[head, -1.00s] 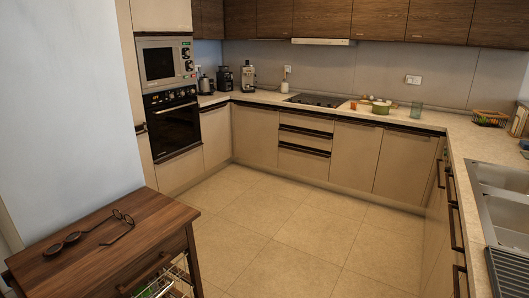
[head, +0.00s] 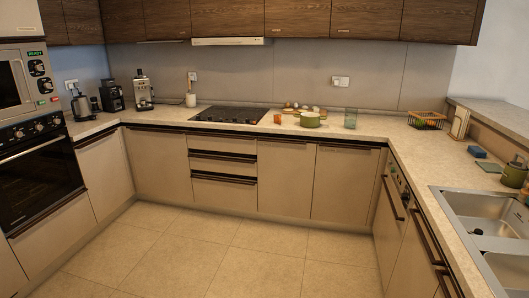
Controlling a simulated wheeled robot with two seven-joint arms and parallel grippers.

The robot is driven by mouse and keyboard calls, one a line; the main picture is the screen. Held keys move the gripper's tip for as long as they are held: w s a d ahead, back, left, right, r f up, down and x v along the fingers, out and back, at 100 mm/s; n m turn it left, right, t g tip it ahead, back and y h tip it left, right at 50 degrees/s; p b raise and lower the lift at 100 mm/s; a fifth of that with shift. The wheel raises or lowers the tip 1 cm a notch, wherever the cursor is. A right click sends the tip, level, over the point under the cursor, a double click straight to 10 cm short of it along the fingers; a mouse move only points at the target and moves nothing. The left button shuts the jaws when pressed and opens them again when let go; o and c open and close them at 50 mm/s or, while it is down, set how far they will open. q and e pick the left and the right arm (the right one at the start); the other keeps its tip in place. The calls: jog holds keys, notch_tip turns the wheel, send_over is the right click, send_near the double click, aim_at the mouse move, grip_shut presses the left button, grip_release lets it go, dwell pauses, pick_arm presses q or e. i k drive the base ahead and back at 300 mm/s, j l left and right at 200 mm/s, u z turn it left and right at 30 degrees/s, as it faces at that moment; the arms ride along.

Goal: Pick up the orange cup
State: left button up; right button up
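A small orange cup (head: 277,119) stands on the back counter (head: 385,127), to the right of the black cooktop. It is just left of a green pot and looks small at this distance. Neither of my grippers shows in the head view.
A green pot (head: 310,120), a greenish glass (head: 350,119) and a wire basket (head: 427,120) stand right of the cup. The cooktop (head: 231,115) lies left. A sink (head: 485,222) is set in the right counter. The tiled floor (head: 225,258) is clear between the cabinets.

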aim_at(277, 117)
jog(key=i+u, duration=0.15)
jog(key=i, duration=0.5)
jog(key=i+u, duration=0.1)
jog(key=i, duration=0.55)
jog(key=i+l+u, duration=0.15)
jog(key=i, duration=0.45)
jog(key=i+j+z, duration=0.1)
jog(key=i, duration=0.4)
jog(key=i+j+z, duration=0.15)
jog(key=i, duration=0.3)
jog(key=i+j+z, duration=0.1)
jog(key=i, duration=0.4)
jog(key=j, duration=0.1)
